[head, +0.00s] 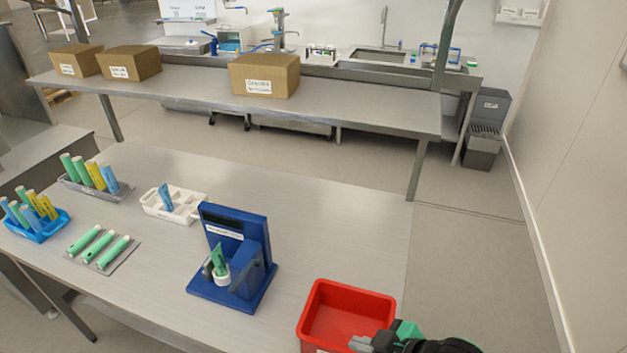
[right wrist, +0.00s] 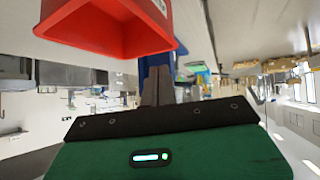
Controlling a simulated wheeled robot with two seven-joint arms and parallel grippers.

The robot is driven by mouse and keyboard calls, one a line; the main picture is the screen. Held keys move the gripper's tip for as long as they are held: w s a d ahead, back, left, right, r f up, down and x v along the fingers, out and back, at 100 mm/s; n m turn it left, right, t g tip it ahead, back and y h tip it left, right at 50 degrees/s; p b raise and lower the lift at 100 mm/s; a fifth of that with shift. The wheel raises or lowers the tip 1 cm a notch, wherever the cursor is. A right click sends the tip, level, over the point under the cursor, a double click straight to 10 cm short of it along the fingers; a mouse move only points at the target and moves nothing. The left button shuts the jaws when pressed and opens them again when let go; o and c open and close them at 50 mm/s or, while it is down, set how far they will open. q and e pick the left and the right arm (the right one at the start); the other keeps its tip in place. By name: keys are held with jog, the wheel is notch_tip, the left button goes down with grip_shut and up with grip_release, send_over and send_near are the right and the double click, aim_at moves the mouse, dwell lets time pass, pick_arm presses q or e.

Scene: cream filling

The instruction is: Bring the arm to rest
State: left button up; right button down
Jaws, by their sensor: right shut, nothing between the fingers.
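My right gripper (head: 362,342) is at the bottom of the head view, in front of the red bin's near right edge. Its fingers are shut with nothing between them. In the right wrist view the closed fingers (right wrist: 158,85) point away from the green gripper body, and the red bin (right wrist: 105,25) shows at the top. The red bin (head: 318,300) looks empty where its inside shows. My left gripper is not in view.
A blue filling machine (head: 255,222) holds a green tube (head: 218,260) in a white cup. A white tray (head: 186,212), grey rack (head: 85,189), blue rack (head: 42,232) and flat tray with green tubes (head: 95,250) stand left.

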jog(key=s+d+f+m+g+h, duration=0.3)
jog(key=s+d+f+m+h, duration=0.5)
jog(key=s+d+f, duration=0.5)
notch_tip(320, 180, down, 28)
jog(key=g, duration=0.1)
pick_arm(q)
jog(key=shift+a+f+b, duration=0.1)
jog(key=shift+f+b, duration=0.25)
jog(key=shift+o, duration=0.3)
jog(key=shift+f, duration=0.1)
pick_arm(e)
jog(key=s+d+f, duration=0.2)
jog(key=s+f, duration=0.7)
jog(key=f, duration=0.1)
jog(key=s+d+f+g, duration=0.1)
jog(key=s+d+f, duration=0.1)
jog(key=s+f, duration=0.7)
jog(key=shift+s+d+f+g+y, duration=0.2)
jog(key=shift+f+g+y, duration=0.1)
jog(key=shift+f, duration=0.35)
